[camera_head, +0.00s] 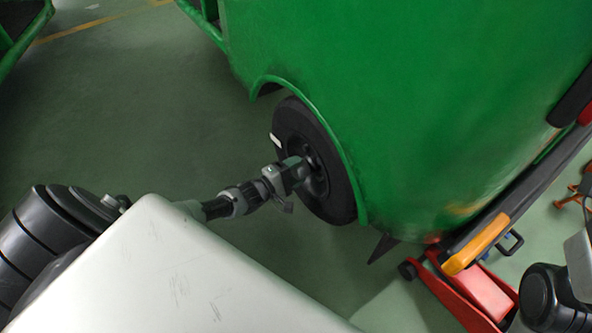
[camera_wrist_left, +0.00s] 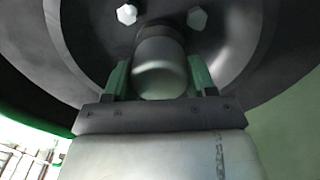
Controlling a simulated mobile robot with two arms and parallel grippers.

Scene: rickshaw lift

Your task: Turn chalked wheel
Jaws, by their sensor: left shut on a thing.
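The black wheel (camera_head: 327,186) of the green rickshaw (camera_head: 400,90) shows under the curved green wheel arch in the head view. A white chalk mark (camera_head: 275,140) is on the tyre at its upper left. My left gripper (camera_head: 302,170) reaches the wheel's hub. In the left wrist view, its two green-lined fingers (camera_wrist_left: 160,80) stand on both sides of the rounded grey hub cap (camera_wrist_left: 161,68) and are shut on it. My right gripper is not in view.
A red jack (camera_head: 475,292) stands on the floor under the rickshaw's lower right edge, near an orange-yellow bar (camera_head: 477,246). The green floor (camera_head: 150,110) left of the wheel is clear. Another green frame (camera_head: 25,35) is at the top left.

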